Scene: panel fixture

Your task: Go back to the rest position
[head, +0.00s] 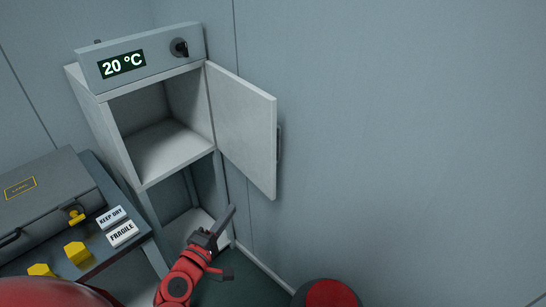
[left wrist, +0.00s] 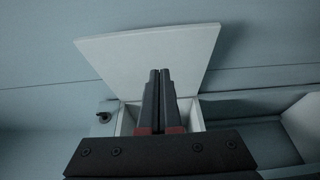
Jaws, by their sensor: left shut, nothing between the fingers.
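My left gripper (head: 229,217) is in the lower middle of the head view, on a red arm, in front of and below the open cabinet. Its fingers (left wrist: 157,95) are together and empty in the left wrist view. The cabinet door (head: 243,130) stands wide open to the right, and it also shows behind the fingers in the left wrist view (left wrist: 150,58). The gripper is apart from the door in the head view. My right gripper is not in view.
The cabinet (head: 140,185) has an empty upper compartment and a panel (head: 155,62) reading 20 °C with a dark knob (head: 180,47). On the left, a table (head: 118,250) bears a grey case (head: 45,200), yellow pieces (head: 78,253) and labels KEEP DRY and FRAGILE (head: 122,233).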

